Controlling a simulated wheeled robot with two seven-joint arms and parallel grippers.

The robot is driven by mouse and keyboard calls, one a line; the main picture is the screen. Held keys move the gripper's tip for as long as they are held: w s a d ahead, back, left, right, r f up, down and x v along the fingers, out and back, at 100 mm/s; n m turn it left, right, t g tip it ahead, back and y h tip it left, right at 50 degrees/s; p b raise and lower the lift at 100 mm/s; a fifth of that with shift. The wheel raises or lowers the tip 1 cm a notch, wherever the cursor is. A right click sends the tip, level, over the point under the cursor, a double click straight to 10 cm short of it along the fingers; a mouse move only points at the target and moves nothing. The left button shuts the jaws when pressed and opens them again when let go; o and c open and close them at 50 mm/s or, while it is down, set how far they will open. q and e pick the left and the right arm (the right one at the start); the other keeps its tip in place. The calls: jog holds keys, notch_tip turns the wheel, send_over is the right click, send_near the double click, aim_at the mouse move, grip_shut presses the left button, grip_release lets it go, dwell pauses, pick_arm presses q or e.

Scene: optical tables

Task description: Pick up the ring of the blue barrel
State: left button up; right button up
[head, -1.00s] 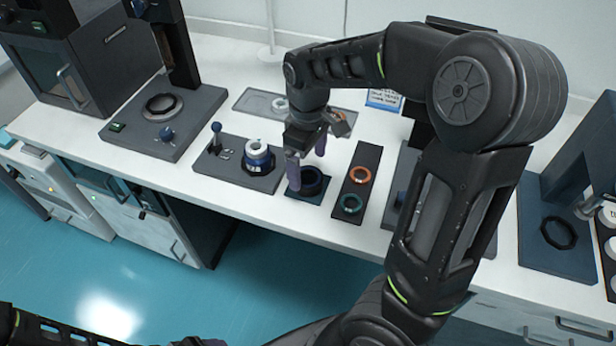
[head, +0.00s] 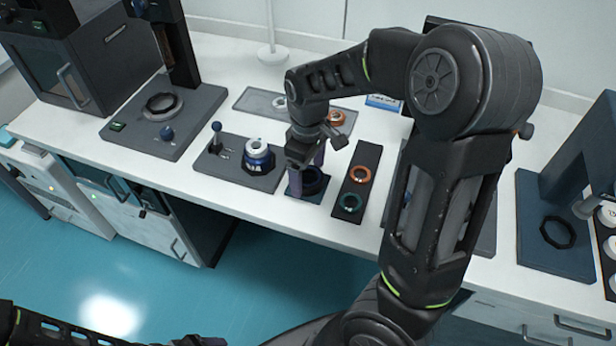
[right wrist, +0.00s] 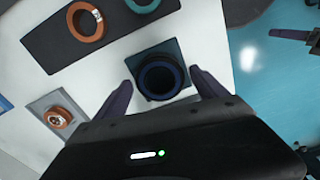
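A dark blue ring (head: 312,183) lies on a small dark blue square pad (head: 297,196) on the white table. In the right wrist view the ring (right wrist: 160,76) lies between my fingertips, its near side close to the palm edge. The blue barrel (head: 258,157), with a white top, stands on a grey plate left of the ring. My right gripper (head: 308,180) points down at the pad, its two purple fingers on either side of the ring. In the right wrist view the right gripper (right wrist: 161,77) is open, with gaps beside the ring.
A black tray (head: 358,184) with an orange ring (head: 361,174) and a teal ring (head: 351,202) lies just right of the pad. An orange part (head: 336,117) stands behind on a grey plate. A lever (head: 216,134) rises left of the blue barrel.

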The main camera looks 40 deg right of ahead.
aim_at(308, 176)
jog(key=c, duration=1.2)
jog(key=shift+o, duration=0.2)
pick_arm(q)
jog(key=shift+f, duration=0.2)
pick_arm(e)
notch_tip(308, 176, up, 10)
